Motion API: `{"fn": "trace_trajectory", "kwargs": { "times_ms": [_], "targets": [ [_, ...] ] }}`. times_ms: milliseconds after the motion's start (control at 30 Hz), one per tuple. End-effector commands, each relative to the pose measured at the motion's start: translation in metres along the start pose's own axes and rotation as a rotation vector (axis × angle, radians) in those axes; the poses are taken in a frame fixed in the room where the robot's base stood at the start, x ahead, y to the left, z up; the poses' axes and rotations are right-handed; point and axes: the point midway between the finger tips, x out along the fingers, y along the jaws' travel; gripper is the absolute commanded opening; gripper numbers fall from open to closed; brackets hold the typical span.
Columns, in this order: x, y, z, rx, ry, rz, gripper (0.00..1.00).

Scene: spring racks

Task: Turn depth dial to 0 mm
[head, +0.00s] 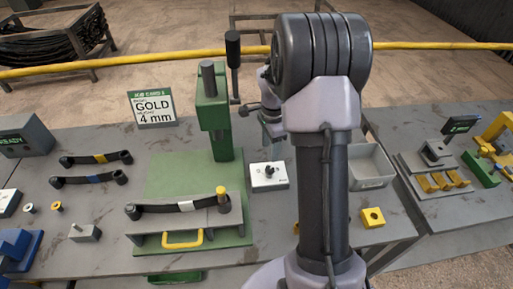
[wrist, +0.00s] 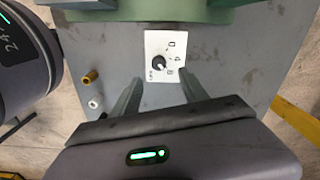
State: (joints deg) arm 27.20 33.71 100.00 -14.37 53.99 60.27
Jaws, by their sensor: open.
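The depth dial is a black knob on a white plate (head: 268,176), standing on the grey bench right of the green press. In the wrist view the dial knob (wrist: 160,62) sits on its plate, with small marks around it too small to read. My gripper (wrist: 160,80) is open and empty, its two fingers apart on either side of the dial's lower part in the picture. I cannot tell its height above the plate. In the head view my arm hides most of the gripper.
The green press (head: 211,110) with its black-handled lever (head: 233,60) stands close left of the dial. A job card (head: 153,107) reads GOLD 4 mm. A grey bin (head: 371,181) and a yellow block (head: 372,217) lie to the right. A leaf spring (head: 180,206) lies on the front fixture.

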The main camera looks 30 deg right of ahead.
Motion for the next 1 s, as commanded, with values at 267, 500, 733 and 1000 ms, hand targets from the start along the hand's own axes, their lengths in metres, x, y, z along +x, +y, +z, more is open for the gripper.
{"fn": "trace_trajectory", "kwargs": {
  "times_ms": [267,500,733,1000],
  "targets": [
    [0.076,0.001,0.001,-0.003,-0.002,0.003,0.52],
    [0.098,0.000,0.001,-0.004,-0.001,0.000,0.52],
    [0.097,0.000,0.001,-0.004,-0.001,0.000,0.50],
    [0.097,0.000,0.001,-0.004,-0.001,0.000,0.00]
  ]
}}
